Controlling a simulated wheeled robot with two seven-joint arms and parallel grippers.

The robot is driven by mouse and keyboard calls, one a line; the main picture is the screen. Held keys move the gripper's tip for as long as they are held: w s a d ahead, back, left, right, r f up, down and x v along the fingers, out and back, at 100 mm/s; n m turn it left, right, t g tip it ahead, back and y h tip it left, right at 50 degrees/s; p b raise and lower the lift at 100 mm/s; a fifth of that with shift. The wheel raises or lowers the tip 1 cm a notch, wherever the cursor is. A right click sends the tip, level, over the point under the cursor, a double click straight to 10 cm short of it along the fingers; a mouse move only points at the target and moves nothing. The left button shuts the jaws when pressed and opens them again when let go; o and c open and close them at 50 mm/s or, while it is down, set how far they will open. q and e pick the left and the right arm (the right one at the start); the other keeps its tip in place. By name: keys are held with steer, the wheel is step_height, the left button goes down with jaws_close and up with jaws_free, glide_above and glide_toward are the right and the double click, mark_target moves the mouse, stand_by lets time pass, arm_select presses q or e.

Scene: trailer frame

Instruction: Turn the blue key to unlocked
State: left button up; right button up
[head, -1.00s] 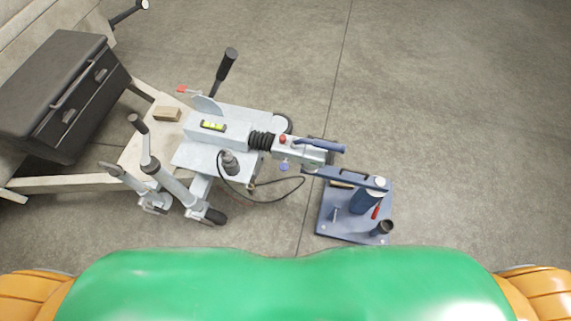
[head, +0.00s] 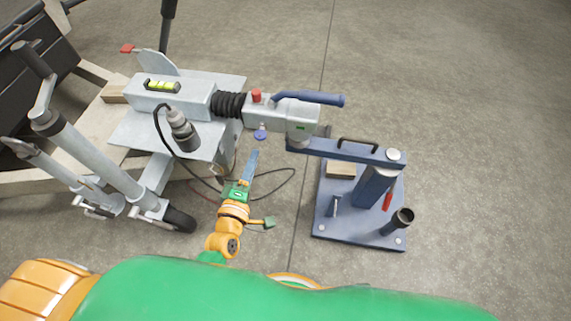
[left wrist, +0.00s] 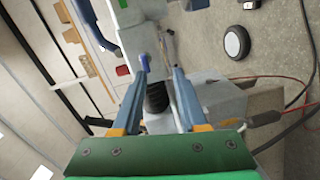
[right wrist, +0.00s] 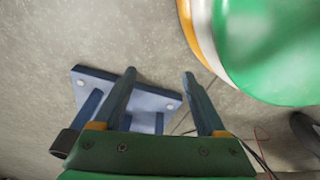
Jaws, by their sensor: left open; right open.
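The blue key (head: 260,134) hangs on the near side of the grey coupling head (head: 275,113), just below the red knob. My left gripper (head: 253,157) is just below the key in the head view, and a gap shows between them. In the left wrist view (left wrist: 160,74) its fingers are apart and empty. There the blue key (left wrist: 144,61) shows close by the left fingertip; I cannot tell whether they touch. My right gripper (right wrist: 158,75) is open and empty, over the floor with the blue stand beyond it.
A blue handle (head: 310,97) and a red knob (head: 256,97) are on top of the coupling. A blue stand (head: 330,225) with a post and red lever is at the right. A black cable (head: 285,182) loops below the coupling. Jockey wheel tubes (head: 105,150) stand at the left.

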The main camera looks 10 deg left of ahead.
mark_target(260, 135)
arm_select(q)
steer(key=w, duration=0.2)
steer(key=w+r+n+t+b, duration=0.1)
steer(key=w, duration=0.2)
steer(key=w+n, duration=0.1)
steer(key=w, duration=0.2)
steer(key=shift+w+d+r+b, duration=0.1)
steer(key=shift+d+r+b, duration=0.2)
steer(key=shift+b, duration=0.1)
jaws_close()
arm_select(e)
steer(key=shift+w+a+f, duration=0.3)
steer(key=shift+w+f, duration=0.5)
steer(key=shift+f, duration=0.15)
